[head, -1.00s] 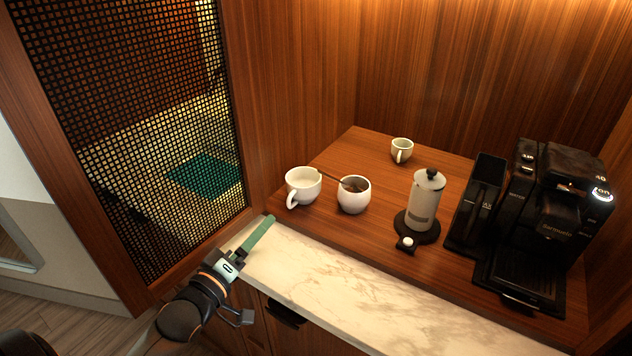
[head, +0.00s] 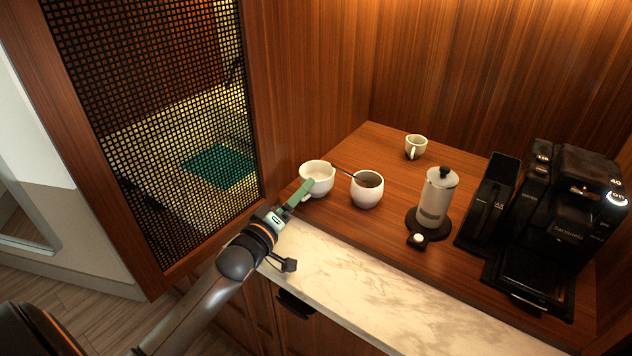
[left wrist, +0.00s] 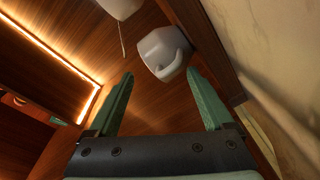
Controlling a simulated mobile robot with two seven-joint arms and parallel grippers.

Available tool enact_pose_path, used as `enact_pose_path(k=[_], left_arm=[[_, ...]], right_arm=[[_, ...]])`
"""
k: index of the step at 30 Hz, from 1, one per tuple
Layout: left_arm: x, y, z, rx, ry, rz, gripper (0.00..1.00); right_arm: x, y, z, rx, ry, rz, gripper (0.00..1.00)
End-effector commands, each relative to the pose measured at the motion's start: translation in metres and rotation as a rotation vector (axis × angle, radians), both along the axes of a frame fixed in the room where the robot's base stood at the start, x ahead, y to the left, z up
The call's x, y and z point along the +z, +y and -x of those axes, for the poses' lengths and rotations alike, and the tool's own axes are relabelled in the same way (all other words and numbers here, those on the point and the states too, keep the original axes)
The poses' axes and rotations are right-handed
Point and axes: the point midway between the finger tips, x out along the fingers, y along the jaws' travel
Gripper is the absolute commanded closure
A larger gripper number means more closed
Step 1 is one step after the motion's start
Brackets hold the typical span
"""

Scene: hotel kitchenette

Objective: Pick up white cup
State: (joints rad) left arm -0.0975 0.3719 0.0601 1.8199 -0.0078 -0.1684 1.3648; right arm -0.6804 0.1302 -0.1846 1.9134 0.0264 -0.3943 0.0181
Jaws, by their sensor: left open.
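A wide white cup (head: 317,172) stands upright near the left front of the wooden counter. In the left wrist view the cup (left wrist: 160,52), with its handle facing me, lies just ahead of the fingertips. My left gripper (head: 304,192) is open and empty at the near side of this cup; its green finger hides part of the cup and its handle in the head view. The fingers (left wrist: 159,72) spread to either side in the left wrist view. I cannot tell whether they touch the cup. A smaller white cup (head: 416,146) stands farther back. My right gripper is not in view.
A round white bowl (head: 366,192) with a spoon stands close right of the wide cup. A French press (head: 437,198) and black coffee machine (head: 555,225) are farther right. A mesh-panelled wooden partition (head: 160,120) bounds the left. The marble front strip (head: 350,290) is clear.

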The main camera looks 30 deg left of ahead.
Motion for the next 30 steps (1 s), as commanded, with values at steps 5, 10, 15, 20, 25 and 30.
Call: enact_pose_path(k=[5, 10, 15, 20, 25, 30], left_arm=[[0.001, 0.000, -0.022, 0.000, -0.001, 0.000, 0.15], [0.000, 0.000, -0.027, 0.000, 0.000, 0.000, 0.15], [0.000, 0.000, -0.027, 0.000, 0.000, 0.000, 0.15], [0.000, 0.000, -0.027, 0.000, 0.000, 0.000, 0.33], [0.000, 0.000, -0.026, 0.000, 0.000, 0.000, 0.52], [0.000, 0.000, -0.026, 0.000, 0.001, 0.000, 0.71]], right_arm=[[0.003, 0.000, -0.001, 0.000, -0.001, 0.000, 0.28], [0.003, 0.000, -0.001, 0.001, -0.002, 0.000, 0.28], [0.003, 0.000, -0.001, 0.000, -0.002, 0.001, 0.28], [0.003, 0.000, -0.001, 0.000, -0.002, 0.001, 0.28], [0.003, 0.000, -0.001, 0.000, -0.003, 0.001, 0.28], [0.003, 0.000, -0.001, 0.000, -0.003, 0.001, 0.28]])
